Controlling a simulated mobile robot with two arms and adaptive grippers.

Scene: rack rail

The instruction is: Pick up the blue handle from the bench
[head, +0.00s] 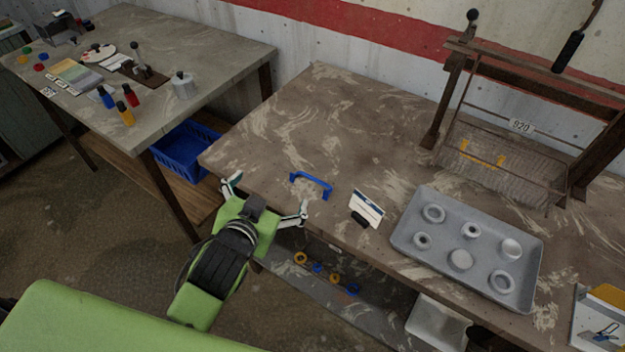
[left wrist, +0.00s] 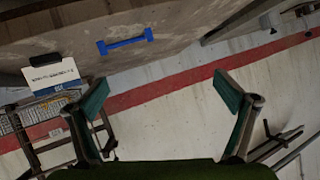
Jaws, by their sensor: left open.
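The blue handle (head: 312,183) lies on the bench (head: 290,125) near its front left edge. It is a small bar with bent ends. It also shows in the left wrist view (left wrist: 125,42), beyond and above the fingertips. My left gripper (head: 267,199) is open and empty at the bench's front edge, just short of the handle and to its left. Its two green-tipped fingers (left wrist: 165,95) are spread wide in the left wrist view. Nothing is between them. My right gripper is in neither view.
A white card (head: 367,208) in a black holder stands right of the handle. A grey tray (head: 400,240) with several round parts lies further right. A wooden rack (head: 452,100) stands at the back right. The bench behind the handle is clear.

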